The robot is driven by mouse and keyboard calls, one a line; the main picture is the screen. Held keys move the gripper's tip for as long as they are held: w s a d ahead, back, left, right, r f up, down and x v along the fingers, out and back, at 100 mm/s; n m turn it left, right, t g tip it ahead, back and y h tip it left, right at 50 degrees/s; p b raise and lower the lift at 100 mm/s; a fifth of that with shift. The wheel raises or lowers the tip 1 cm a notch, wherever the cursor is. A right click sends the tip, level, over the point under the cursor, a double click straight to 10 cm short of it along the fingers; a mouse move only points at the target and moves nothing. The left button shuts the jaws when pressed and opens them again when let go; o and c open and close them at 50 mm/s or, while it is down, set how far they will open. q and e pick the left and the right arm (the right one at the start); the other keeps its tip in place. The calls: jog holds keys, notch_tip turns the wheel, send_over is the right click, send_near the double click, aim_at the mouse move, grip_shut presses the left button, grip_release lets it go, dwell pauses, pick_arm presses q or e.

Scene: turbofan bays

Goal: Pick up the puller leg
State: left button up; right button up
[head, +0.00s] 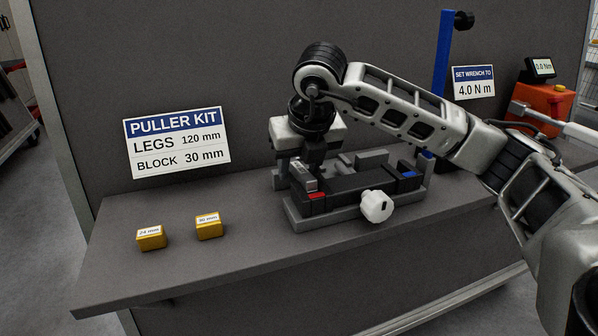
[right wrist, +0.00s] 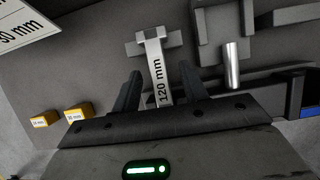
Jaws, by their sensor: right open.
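The puller leg (right wrist: 155,62) is a pale grey T-shaped bar marked "120 mm", seen in the right wrist view. Its shaft lies between the two dark fingers of my right gripper (right wrist: 159,76), with its crosspiece beyond the fingertips. The fingers are apart, and a gap shows on each side of the leg. In the head view my right gripper (head: 298,172) points down over the left end of the grey fixture on the bench, and the leg is mostly hidden there. My left gripper is not in view.
The grey fixture (head: 345,213) has dark bars, red and blue parts and a white knob (head: 376,206) in front. Two yellow blocks (head: 151,238) (head: 209,226) stand to the left. A "PULLER KIT" sign (head: 177,142) gives legs 120 mm. A metal cylinder (right wrist: 232,66) stands near the leg.

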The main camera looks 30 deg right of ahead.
jog(key=shift+f+b, duration=0.25)
jog(key=shift+b, duration=0.1)
dwell(0.3)
jog(key=shift+c, duration=0.3)
grip_shut()
